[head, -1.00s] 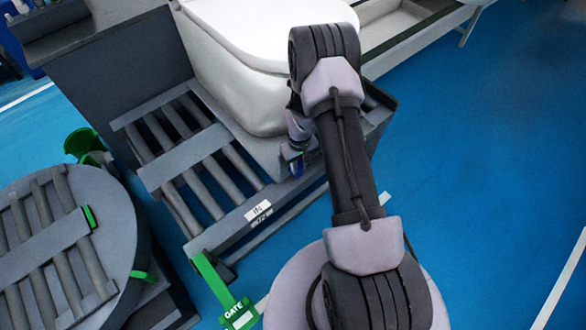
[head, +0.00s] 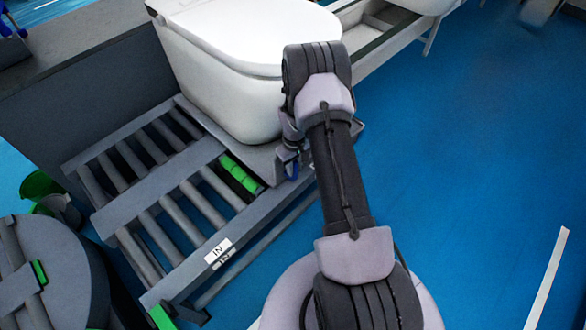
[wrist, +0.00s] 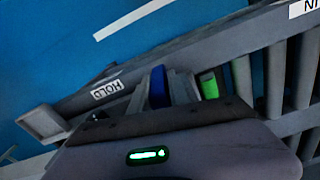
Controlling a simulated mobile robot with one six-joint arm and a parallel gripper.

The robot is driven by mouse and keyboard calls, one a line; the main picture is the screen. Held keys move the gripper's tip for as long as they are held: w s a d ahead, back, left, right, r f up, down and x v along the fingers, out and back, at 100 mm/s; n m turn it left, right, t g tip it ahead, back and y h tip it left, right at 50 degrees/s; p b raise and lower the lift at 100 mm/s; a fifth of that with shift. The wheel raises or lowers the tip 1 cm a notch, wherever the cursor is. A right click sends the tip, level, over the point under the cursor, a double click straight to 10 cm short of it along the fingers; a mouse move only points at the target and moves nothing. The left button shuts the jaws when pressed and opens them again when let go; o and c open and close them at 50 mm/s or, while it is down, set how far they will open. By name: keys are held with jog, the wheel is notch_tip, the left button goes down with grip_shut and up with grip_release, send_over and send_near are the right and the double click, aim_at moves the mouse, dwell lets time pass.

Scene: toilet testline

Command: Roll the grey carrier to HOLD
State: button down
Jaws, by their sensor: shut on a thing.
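The grey carrier (head: 262,158) is a flat plate on the roller line. A white toilet (head: 225,70) sits on it. In the head view my gripper (head: 290,168) is at the carrier's near right edge, below my dark forearm. It is shut on the carrier; the exact grip is partly hidden by my wrist. In the wrist view a blue part and grey upright pieces show at my gripper (wrist: 170,88), beside the rail. The HOLD label (wrist: 107,90) is on the rail just left of it. The IN label (head: 219,250) is at the line's near end.
Blue floor (head: 470,150) is open on the right.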

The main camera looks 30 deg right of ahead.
jog(key=shift+d, duration=0.15)
jog(key=c, duration=1.3)
grip_release()
jog(key=shift+d, duration=0.2)
jog(key=shift+a, duration=0.1)
notch_tip(320, 180, up, 18)
jog(key=p, duration=0.6)
jog(key=shift+f, duration=0.25)
